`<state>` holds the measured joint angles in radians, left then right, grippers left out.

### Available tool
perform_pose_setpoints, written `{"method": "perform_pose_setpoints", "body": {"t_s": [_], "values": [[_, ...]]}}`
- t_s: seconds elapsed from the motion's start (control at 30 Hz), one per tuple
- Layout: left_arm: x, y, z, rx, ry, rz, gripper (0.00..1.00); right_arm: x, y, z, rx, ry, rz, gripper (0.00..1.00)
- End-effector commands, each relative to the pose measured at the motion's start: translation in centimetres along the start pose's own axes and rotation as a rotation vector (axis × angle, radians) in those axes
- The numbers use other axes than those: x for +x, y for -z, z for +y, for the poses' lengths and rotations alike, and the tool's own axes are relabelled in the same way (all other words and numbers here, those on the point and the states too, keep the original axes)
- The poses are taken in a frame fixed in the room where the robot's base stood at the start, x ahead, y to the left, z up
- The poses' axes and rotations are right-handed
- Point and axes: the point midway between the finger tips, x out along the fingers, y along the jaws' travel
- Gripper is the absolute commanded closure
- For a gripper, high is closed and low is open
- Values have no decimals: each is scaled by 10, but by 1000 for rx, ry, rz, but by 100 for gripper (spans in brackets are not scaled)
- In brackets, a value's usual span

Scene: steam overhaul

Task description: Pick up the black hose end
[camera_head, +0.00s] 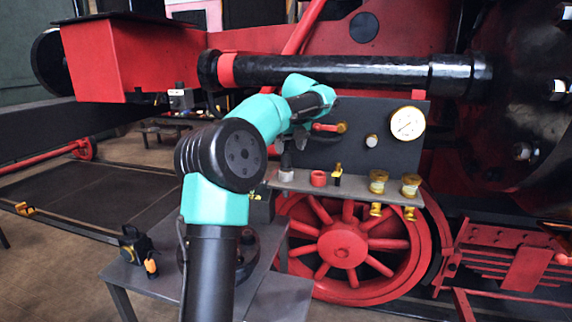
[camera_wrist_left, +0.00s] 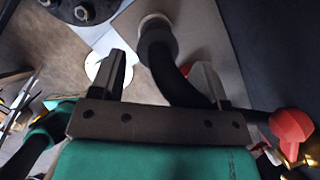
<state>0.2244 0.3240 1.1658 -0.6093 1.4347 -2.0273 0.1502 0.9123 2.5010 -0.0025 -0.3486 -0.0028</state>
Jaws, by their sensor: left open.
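The black hose (camera_wrist_left: 172,75) shows in the left wrist view as a curved dark tube. Its end carries a wider grey-black collar (camera_wrist_left: 157,38) with a pale rim at its far side. My left gripper (camera_wrist_left: 160,72) is open, with one finger on each side of the hose. I cannot tell whether either finger touches it. In the head view my left gripper (camera_head: 289,150) is small and dark, in front of the dark panel and above the shelf's left end. The hose end is hard to make out there, partly hidden by my arm. My right gripper is not in view.
The dark panel (camera_head: 385,150) carries a red-handled valve (camera_head: 328,127) and a white gauge (camera_head: 407,123). The red wheel (camera_head: 343,245) is underneath. The red handle (camera_wrist_left: 290,128) is close to the gripper's right.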

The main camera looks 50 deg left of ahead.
Motion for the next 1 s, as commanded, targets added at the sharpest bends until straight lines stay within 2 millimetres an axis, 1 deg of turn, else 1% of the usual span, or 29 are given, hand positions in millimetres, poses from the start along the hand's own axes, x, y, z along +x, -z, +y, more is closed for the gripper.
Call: {"method": "perform_pose_setpoints", "body": {"t_s": [0.17, 0.3, 0.4, 0.5, 0.93, 1.0], "values": [[19, -2, 3, 0, -3, 2, 31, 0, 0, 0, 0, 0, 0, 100], [38, -4, 5, 0, -3, 1, 31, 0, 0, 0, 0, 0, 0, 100], [47, -4, 5, 1, -2, 1, 31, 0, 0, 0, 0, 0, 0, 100], [50, -4, 4, 0, 0, 0, 31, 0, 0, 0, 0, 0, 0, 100], [50, -4, 4, 0, 0, 0, 31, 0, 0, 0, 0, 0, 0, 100], [50, -4, 4, 0, 0, 0, 38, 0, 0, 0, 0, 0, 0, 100]]}}
